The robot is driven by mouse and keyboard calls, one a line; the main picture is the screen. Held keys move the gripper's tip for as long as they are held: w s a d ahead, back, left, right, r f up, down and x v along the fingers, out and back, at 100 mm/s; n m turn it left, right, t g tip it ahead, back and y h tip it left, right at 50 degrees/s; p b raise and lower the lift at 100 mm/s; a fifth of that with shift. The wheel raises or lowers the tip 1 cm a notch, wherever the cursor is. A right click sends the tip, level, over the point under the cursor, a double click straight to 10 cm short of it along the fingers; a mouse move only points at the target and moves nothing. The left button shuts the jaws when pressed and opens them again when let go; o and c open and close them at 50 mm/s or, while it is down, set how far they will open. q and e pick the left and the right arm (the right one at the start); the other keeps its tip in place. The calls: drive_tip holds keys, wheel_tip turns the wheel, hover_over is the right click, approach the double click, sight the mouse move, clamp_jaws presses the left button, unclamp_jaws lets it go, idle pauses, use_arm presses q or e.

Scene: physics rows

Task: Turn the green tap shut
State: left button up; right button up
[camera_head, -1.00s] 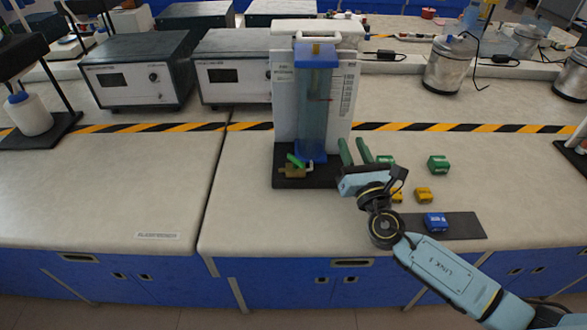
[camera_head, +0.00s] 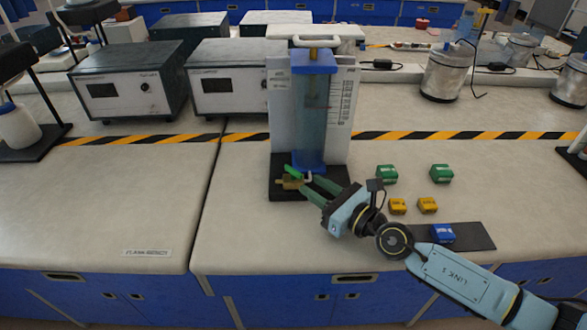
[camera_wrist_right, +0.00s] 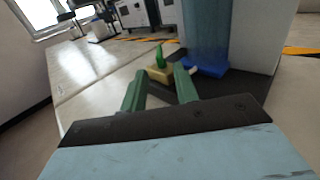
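The tap has a green lever handle (camera_head: 293,171) on a brass body (camera_head: 290,184), low at the front of a blue-capped clear column (camera_head: 312,110). In the right wrist view the green handle (camera_wrist_right: 159,56) points up from the brass body (camera_wrist_right: 160,74). My right gripper (camera_head: 307,184) is just right of the tap, pointing left at it. In the wrist view its green fingers (camera_wrist_right: 160,70) are apart, with the brass body showing between their tips. I cannot tell whether they touch it. My left gripper is not in view.
The column stands on a black base (camera_head: 280,192) before a white scale panel. Green blocks (camera_head: 387,174), yellow blocks (camera_head: 398,206) and a blue block (camera_head: 442,233) on a dark mat (camera_head: 472,236) lie to the right. The bench left of the base is clear.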

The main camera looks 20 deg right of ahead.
sight(302, 179)
drive_tip(key=x, duration=0.7)
drive_tip(key=shift+w+a, duration=0.1)
drive_tip(key=shift+w, duration=0.05)
clamp_jaws()
